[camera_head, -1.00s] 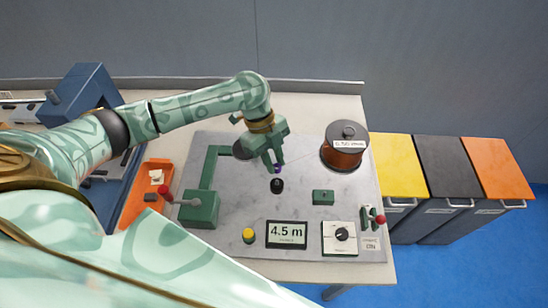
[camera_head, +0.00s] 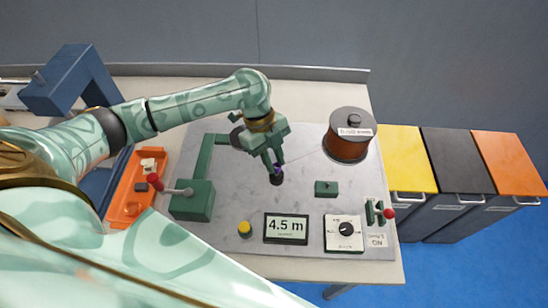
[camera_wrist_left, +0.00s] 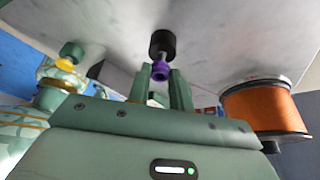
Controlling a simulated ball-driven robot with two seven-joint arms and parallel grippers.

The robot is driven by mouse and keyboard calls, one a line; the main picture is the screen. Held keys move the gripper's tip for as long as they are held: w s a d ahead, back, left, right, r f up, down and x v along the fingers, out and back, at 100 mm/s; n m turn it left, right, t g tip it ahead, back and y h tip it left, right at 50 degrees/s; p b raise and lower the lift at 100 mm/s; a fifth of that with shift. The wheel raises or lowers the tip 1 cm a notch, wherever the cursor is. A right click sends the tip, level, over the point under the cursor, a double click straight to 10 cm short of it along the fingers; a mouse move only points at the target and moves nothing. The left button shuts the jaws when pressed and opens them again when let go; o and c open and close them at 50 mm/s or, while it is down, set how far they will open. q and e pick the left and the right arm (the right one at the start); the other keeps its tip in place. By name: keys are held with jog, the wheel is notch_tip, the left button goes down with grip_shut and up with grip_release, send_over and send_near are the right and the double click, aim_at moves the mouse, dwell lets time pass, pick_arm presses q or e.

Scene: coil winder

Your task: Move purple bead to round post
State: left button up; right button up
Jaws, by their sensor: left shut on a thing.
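My left gripper (camera_head: 273,165) is shut on the small purple bead (camera_head: 279,169), directly above the black round post (camera_head: 277,180) near the middle of the grey plate. In the left wrist view the bead (camera_wrist_left: 160,70) sits between the fingertips (camera_wrist_left: 160,85), in line with the post (camera_wrist_left: 162,43). The bead and post look nearly end to end; I cannot tell if they touch. The fingers hide part of the bead.
A copper wire spool (camera_head: 347,140) stands at the back right, with a thin line running toward my gripper. A green winder block (camera_head: 193,202) with a red-knobbed lever, a small green block (camera_head: 326,189), a yellow button (camera_head: 244,228) and a 4.5 m display (camera_head: 286,228) surround the post.

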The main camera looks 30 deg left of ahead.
pick_arm(q)
jog(key=shift+f, duration=0.1)
jog(key=shift+f, duration=0.1)
jog(key=shift+f+b, duration=0.4)
jog(key=shift+f, duration=0.5)
jog(key=o, duration=1)
jog(key=shift+r, duration=0.1)
jog(key=shift+p+v, duration=2.5)
jog(key=shift+v, duration=5.55)
